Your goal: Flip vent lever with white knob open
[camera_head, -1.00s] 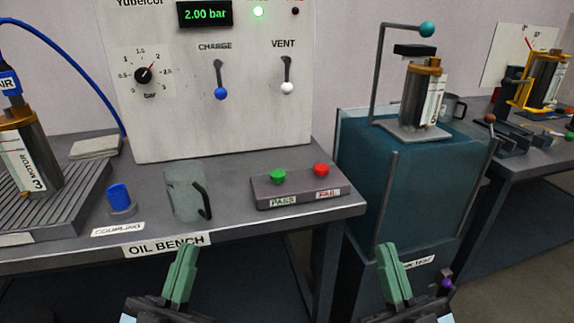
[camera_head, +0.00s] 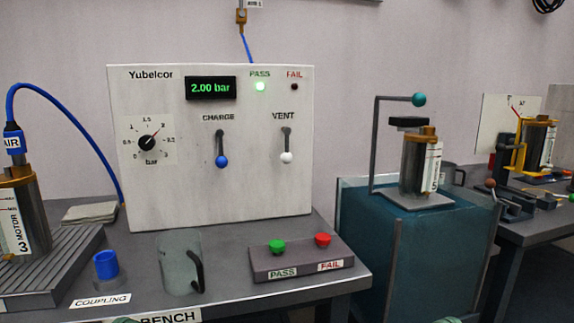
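The vent lever (camera_head: 287,143) is on the right of the white panel (camera_head: 262,190), under the word VENT. Its white knob (camera_head: 287,158) hangs at the lower end of a dark stem. Beside it on the left, the charge lever with a blue knob (camera_head: 221,161) also points down. Only small green tips of my grippers show at the bottom edge, one near the bench label and one further right; they are well below and apart from the lever. Their opening cannot be judged.
A display (camera_head: 210,88) reads 2.00 bar and the green PASS light (camera_head: 260,87) is lit. A clear mug (camera_head: 181,262), a blue coupling (camera_head: 106,264) and a button box (camera_head: 297,262) stand on the bench before the panel. A tank (camera_head: 420,245) stands right.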

